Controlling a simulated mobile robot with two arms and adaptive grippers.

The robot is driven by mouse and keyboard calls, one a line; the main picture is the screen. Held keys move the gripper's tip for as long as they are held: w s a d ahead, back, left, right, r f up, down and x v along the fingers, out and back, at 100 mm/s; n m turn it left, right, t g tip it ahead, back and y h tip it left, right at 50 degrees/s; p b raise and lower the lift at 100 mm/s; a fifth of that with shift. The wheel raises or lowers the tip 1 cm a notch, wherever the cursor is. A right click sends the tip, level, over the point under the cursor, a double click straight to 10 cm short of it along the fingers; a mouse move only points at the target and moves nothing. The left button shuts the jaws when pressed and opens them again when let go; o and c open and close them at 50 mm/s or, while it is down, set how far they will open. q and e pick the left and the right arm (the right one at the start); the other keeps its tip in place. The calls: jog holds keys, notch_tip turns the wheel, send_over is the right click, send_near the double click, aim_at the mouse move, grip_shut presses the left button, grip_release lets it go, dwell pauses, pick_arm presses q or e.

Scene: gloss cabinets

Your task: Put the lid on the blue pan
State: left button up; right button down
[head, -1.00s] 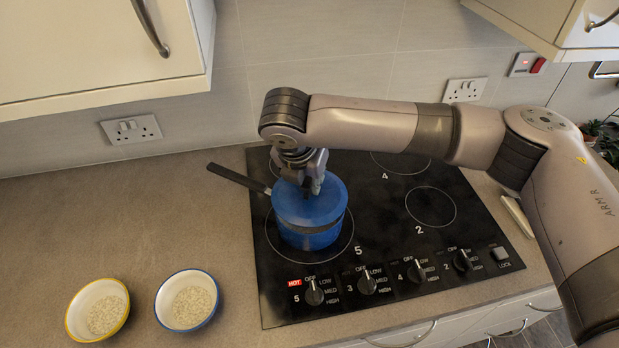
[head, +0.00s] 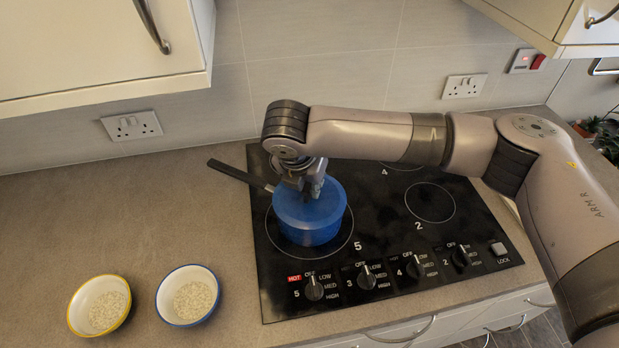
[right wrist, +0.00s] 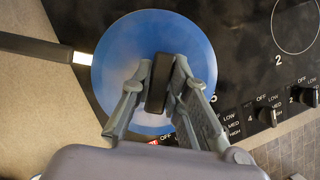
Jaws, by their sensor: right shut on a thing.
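The blue pan (head: 309,236) stands on the front left ring of the black hob, its dark handle pointing to the back left. The round blue lid (head: 322,208) is over the pan's top, level, with no clear gap showing between them. My right gripper (head: 311,191) is above the lid and shut on its dark upright grip. In the right wrist view, the lid (right wrist: 118,62) covers the pan's opening, and the dark grip (right wrist: 158,84) stands between the fingers of my right gripper (right wrist: 160,75). The far rim is partly hidden by the gripper. My left gripper is not in view.
The hob (head: 385,235) has knobs along its front. Two bowls of grain, one yellow-rimmed (head: 72,318) and one blue-rimmed (head: 160,300), stand on the counter at the front left. Wall cabinets (head: 90,55) hang above.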

jog(key=c, duration=1.5)
grip_release()
jog(key=shift+o, duration=0.2)
jog(key=v, duration=1.2)
jog(key=shift+s+f, duration=0.1)
